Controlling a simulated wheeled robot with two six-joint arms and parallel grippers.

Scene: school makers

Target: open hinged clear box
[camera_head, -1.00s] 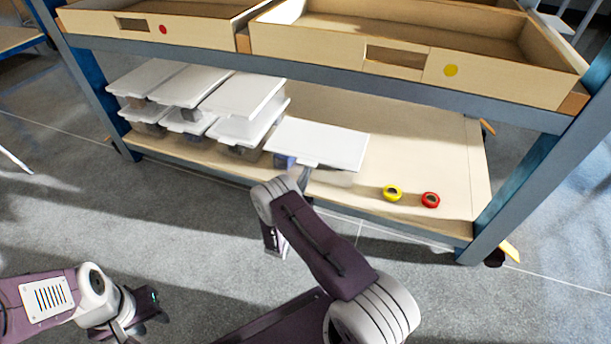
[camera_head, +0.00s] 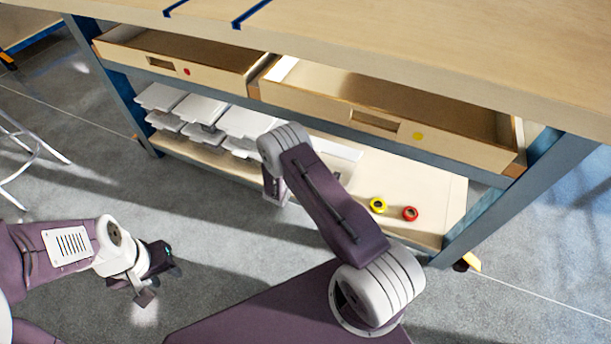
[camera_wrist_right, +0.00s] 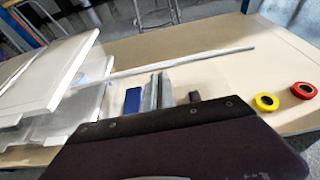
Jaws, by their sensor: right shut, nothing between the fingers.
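The clear box (camera_head: 340,158) stands on the lower shelf, right of the stacked boxes and partly behind my right arm. In the head view it shows a pale rim and inside rather than a full white top. In the right wrist view a thin white edge (camera_wrist_right: 185,62) runs across behind the fingers; I cannot tell whether it is the lid seen edge-on. A blue item (camera_wrist_right: 132,101) shows beside the fingers. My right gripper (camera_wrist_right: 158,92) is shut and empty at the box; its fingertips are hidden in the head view. My left gripper (camera_head: 160,283) is open and empty above the floor.
Several white-lidded boxes (camera_head: 205,110) are stacked left on the shelf. A yellow tape roll (camera_head: 378,205) and a red tape roll (camera_head: 410,213) lie to the right. Wooden drawers (camera_head: 400,115) and the worktop (camera_head: 420,50) overhang the shelf. A stool (camera_head: 30,150) stands at far left.

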